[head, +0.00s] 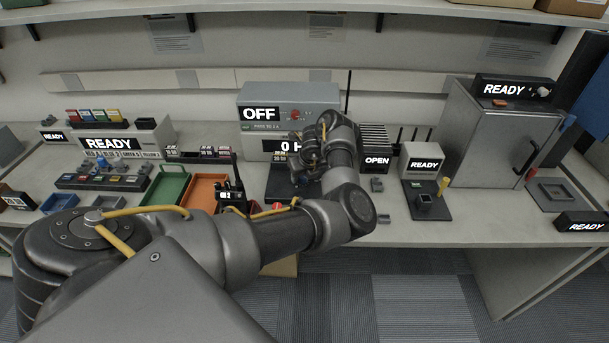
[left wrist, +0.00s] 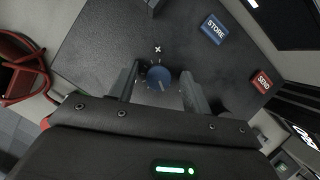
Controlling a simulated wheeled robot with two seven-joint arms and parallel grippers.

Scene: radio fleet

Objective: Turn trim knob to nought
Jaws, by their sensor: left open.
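The trim knob (left wrist: 158,77) is a small round blue knob on a dark panel (left wrist: 110,45) in the left wrist view. A pale pointer line shows on its face toward the lower edge, and a white plus mark sits on the panel just above it. My left gripper (left wrist: 160,80) is open, with one finger on each side of the knob; I cannot tell whether they touch it. In the head view my left arm hides the knob, and the gripper (head: 306,173) is mostly covered by my wrist. My right gripper is not in view.
A blue STORE button (left wrist: 214,29) and a red SEND button (left wrist: 262,81) are on the same panel. Behind my wrist stands a grey unit (head: 290,100) reading OFF, above a partly covered display (head: 282,145) showing 0 H. An orange tray (head: 200,190) lies to the left.

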